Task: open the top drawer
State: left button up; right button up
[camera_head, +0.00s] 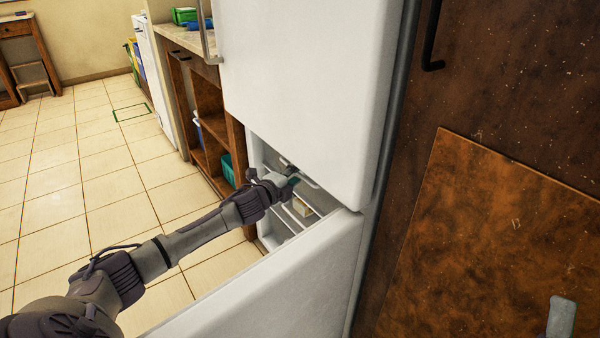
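A white fridge has its upper door (305,90) shut and its lower door (290,285) swung open toward me. Inside the lower compartment are white drawer or rack edges; the upper one (308,181) lies just under the upper door's lower edge. My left gripper (290,179) reaches into this opening beside that upper edge. Its fingers are small and partly hidden, so I cannot tell whether they touch or grip it. A grey-teal tip, seemingly of my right gripper (561,316), shows at the bottom right in front of a brown panel; the rest is out of view.
A brown wooden cabinet (487,240) stands close on the right, with a dark handle (432,40). A wooden counter with open shelves (212,130) stands left of the fridge. The tiled floor (70,180) at left is clear.

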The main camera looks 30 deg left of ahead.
pick_arm(q)
jog(key=shift+w, duration=0.35)
grip_shut()
